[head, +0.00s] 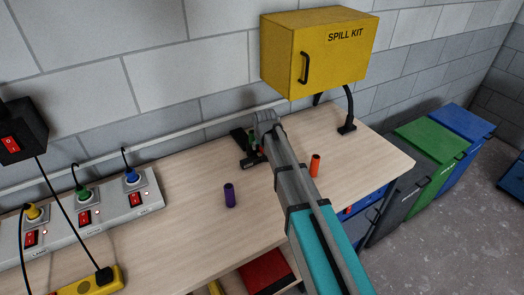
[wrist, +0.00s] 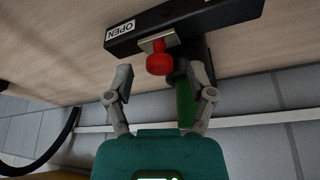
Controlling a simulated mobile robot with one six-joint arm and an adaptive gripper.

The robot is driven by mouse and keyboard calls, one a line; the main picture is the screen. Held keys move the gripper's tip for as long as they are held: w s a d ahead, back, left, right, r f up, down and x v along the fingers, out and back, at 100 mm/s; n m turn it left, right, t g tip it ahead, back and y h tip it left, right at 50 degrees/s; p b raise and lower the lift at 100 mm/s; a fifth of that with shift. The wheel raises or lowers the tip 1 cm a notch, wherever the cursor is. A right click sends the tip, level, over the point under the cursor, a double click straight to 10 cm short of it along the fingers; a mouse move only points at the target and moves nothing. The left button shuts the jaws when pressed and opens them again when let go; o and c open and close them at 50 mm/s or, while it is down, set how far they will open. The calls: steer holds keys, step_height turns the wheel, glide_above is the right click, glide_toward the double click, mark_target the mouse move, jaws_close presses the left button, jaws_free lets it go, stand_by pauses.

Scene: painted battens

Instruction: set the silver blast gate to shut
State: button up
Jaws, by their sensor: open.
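In the wrist view a dark bar-shaped fixture (wrist: 225,15) carries a white OPEN label at its left end. A small silver plate (wrist: 150,44) on it bears a red knob (wrist: 158,63); I take this for the blast gate's slide, but little silver shows. My gripper (wrist: 161,74) is open, with one finger on each side of the knob and visible space between them. In the head view my arm reaches over the bench to the dark fixture (head: 239,138) near the wall.
A purple cylinder (head: 229,195) and an orange cylinder (head: 315,165) stand on the bench (head: 190,200). A switched socket strip (head: 95,215) lies left; bins (head: 430,150) stand right. A green part (wrist: 186,103) lies behind my right finger.

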steer(key=shift+w+f, duration=0.1)
steer(key=shift+f, duration=0.15)
jaws_close()
stand_by(0.4)
